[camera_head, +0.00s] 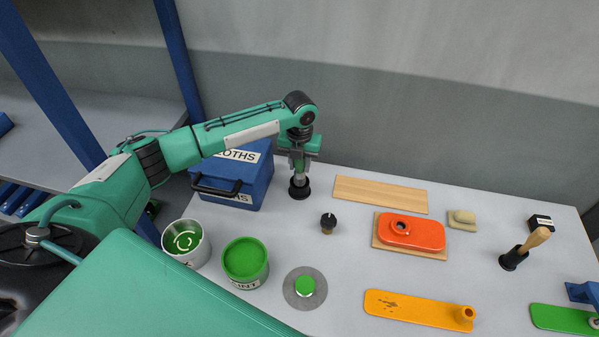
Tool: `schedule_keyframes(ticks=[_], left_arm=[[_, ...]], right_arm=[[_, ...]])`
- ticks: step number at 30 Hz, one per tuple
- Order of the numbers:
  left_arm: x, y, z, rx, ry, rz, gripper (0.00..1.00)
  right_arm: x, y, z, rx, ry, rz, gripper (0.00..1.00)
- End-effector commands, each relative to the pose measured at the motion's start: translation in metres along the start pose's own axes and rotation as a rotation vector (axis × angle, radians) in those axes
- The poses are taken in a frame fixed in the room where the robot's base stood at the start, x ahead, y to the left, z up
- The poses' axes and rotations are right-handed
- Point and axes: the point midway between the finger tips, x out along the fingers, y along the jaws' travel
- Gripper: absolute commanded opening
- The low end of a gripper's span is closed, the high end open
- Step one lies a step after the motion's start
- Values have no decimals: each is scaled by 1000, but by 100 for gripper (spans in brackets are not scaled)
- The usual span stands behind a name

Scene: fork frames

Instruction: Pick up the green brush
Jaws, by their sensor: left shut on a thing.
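My left gripper (299,165) points down at the back of the table, right of the blue box. It is shut on the green brush (299,188). A short green handle shows between the fingers, with a round black bristle end below. The brush is upright, and I cannot tell whether its bristles touch the table. The top of the handle is hidden by the gripper. My right gripper is not in view.
A blue box (256,184) labelled as cloths stands left of the brush. A small black-topped brush (328,224), paint tins (245,262), a wooden board (380,194), an orange plate (411,233) and a wooden-handled brush (513,259) are around. Table between them is clear.

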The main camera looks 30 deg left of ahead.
Motion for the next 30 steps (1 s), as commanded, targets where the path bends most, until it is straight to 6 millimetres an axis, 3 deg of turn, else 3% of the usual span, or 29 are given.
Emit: schedule_keyframes(ticks=[15,21,30], left_arm=[[-127,0,1,0,-5,-1,8],[-153,0,0,0,-1,0,8],[-161,0,0,0,0,1,8]], right_arm=[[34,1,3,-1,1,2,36],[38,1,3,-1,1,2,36],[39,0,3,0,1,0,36]])
